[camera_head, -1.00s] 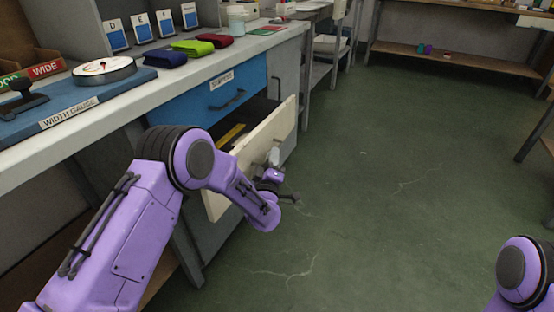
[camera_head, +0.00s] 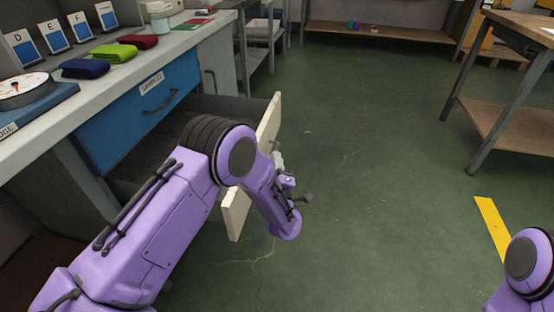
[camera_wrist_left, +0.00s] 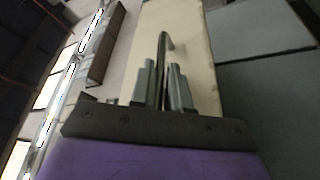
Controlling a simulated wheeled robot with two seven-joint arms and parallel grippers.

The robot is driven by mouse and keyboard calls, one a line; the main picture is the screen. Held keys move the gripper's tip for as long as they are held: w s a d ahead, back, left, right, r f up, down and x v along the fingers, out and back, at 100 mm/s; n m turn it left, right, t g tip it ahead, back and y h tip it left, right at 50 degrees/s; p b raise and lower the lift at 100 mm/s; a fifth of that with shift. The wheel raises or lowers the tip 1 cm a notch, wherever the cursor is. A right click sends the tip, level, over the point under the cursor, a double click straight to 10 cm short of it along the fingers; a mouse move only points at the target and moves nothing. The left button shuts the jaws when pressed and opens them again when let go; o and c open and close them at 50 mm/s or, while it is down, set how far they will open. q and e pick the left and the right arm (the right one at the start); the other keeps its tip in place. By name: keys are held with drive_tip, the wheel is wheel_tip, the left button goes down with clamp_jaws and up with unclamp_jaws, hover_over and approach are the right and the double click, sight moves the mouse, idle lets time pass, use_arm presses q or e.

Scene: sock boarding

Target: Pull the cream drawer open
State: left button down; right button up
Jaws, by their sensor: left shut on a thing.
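The cream drawer (camera_head: 235,213) stands out from the bench below the blue drawer, with its dark inside (camera_head: 232,107) showing behind the front panel. My left arm hides part of its front. My left gripper (camera_head: 279,161) is at the outer face of the drawer front. In the left wrist view, my left gripper (camera_wrist_left: 164,86) is shut on the metal handle (camera_wrist_left: 165,44) of the cream front panel (camera_wrist_left: 195,55). My right gripper is out of view; only part of my right arm shows at the lower right.
The blue drawer (camera_head: 115,122) above is shut. The bench top (camera_head: 62,112) holds several folded socks, including a green one (camera_head: 113,53), and a gauge dial (camera_head: 22,88). Green floor (camera_head: 350,150) is clear beyond the drawer. A wooden table (camera_head: 520,32) stands at the right.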

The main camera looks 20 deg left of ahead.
use_arm(q)
drive_tip(key=shift+d, duration=0.1)
drive_tip(key=c, duration=1.2)
unclamp_jaws()
drive_tip(key=p+v, duration=0.2)
drive_tip(key=v, duration=0.8)
drive_tip(key=shift+s+d+f, duration=0.1)
drive_tip(key=shift+s+f, duration=0.05)
